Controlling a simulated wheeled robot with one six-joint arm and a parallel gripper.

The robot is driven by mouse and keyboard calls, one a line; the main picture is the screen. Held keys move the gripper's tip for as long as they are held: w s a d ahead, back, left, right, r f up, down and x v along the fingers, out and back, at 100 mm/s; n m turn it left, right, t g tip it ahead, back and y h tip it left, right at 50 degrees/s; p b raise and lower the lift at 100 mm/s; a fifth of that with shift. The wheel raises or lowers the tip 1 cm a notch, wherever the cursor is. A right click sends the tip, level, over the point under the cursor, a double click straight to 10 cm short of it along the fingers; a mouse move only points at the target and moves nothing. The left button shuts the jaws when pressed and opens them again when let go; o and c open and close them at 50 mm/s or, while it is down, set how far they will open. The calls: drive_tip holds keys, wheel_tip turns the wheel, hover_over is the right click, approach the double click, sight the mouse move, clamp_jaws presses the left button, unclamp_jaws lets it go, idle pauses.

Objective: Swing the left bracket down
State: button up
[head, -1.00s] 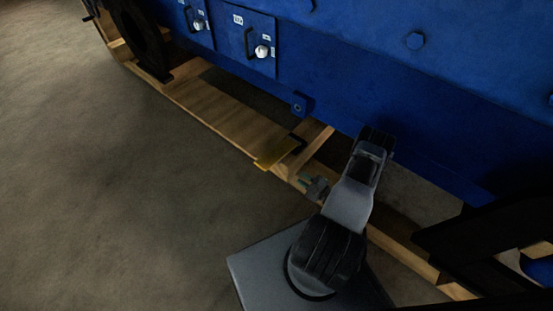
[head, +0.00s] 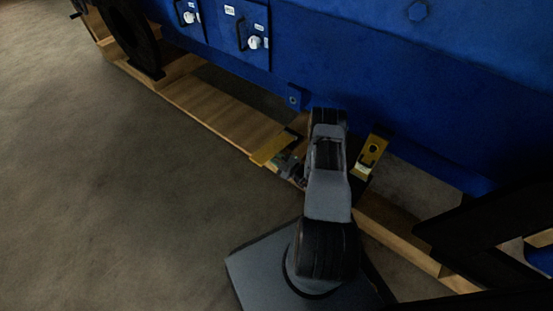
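The left bracket (head: 270,147) is a flat yellow piece that sticks out over the wooden skid beam, below a small blue lug on the engine's side. A second yellow bracket (head: 371,152) with a dark slot stands steeply tilted to the right of my arm. My gripper (head: 290,166) is low in front of the skid, close beside the left bracket's near right side. It is small and partly hidden by my arm. I cannot tell whether it touches the bracket or whether its fingers are open.
The blue engine side (head: 400,75) rises behind my arm, with small hatches (head: 240,25) at upper left. The wooden skid (head: 205,110) runs along its foot. A black frame (head: 490,235) stands at lower right. The floor (head: 110,210) on the left is clear.

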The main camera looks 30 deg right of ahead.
drive_tip(key=shift+c, duration=0.5)
clamp_jaws()
drive_tip(key=shift+r, duration=0.1)
wheel_tip(320, 180, up, 2)
drive_tip(key=shift+r+p, duration=0.15)
drive_tip(key=shift+p, duration=0.7)
drive_tip(key=shift+o, duration=0.5)
unclamp_jaws()
drive_tip(key=p+v, duration=0.3)
drive_tip(key=v, duration=1)
drive_tip(key=shift+s, duration=0.35)
